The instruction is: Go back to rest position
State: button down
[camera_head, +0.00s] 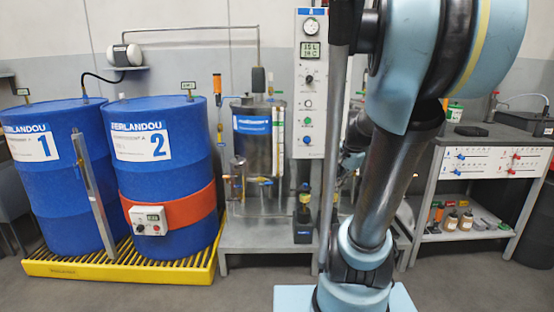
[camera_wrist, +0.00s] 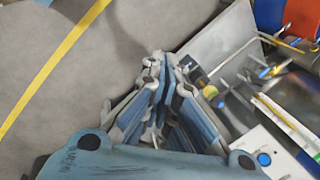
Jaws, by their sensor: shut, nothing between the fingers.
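My gripper (camera_wrist: 158,62) shows in the wrist view with its fingertips together and nothing between them. It hangs over the grey floor, beside the edge of the metal bench (camera_wrist: 220,45). In the head view my arm fills the right of centre and hides the gripper. The arm stands in front of the metal bench (camera_head: 255,237), which carries a steel tank (camera_head: 253,160) and a control panel (camera_head: 309,90).
Blue drums 1 (camera_head: 50,185) and 2 (camera_head: 165,180) stand on a yellow pallet (camera_head: 120,268) at left. A side table (camera_head: 425,190) with bottles stands at right. A yellow line (camera_wrist: 50,70) crosses the floor. The front floor at left is clear.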

jog(key=s+a+f+n+h, duration=0.1)
jog(key=s+f+n, duration=0.2)
jog(key=s+n, duration=0.2)
jog(key=s+f+n+h, duration=0.1)
jog(key=s+f+n, duration=0.3)
jog(key=s, duration=0.5)
jog(key=shift+s+a+n, duration=0.2)
jog(key=shift+a+n, duration=0.2)
jog(key=shift+n, duration=0.3)
jog(key=c, duration=1.9)
grip_release()
jog(key=shift+s+f, duration=0.15)
jog(key=shift+s, duration=0.05)
